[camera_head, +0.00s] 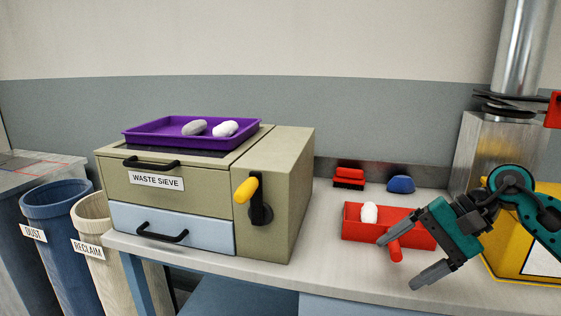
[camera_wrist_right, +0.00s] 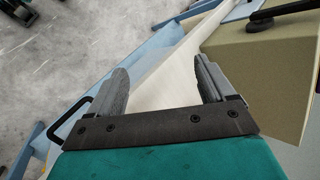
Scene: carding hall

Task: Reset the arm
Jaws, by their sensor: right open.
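My right gripper (camera_head: 406,258) is open and empty in the head view. Its grey fingers point left, in front of a red tray (camera_head: 362,232) with a red handle that holds a white lump (camera_head: 370,213). My left gripper is in neither view.
A beige waste sieve (camera_head: 285,190) with a yellow-handled crank (camera_head: 246,190) stands on the bench. A purple tray (camera_head: 160,134) with two lumps sits on top. A red brush (camera_head: 349,178), a blue object (camera_head: 401,184) and a yellow container (camera_head: 505,262) are near my right arm. Bins stand left.

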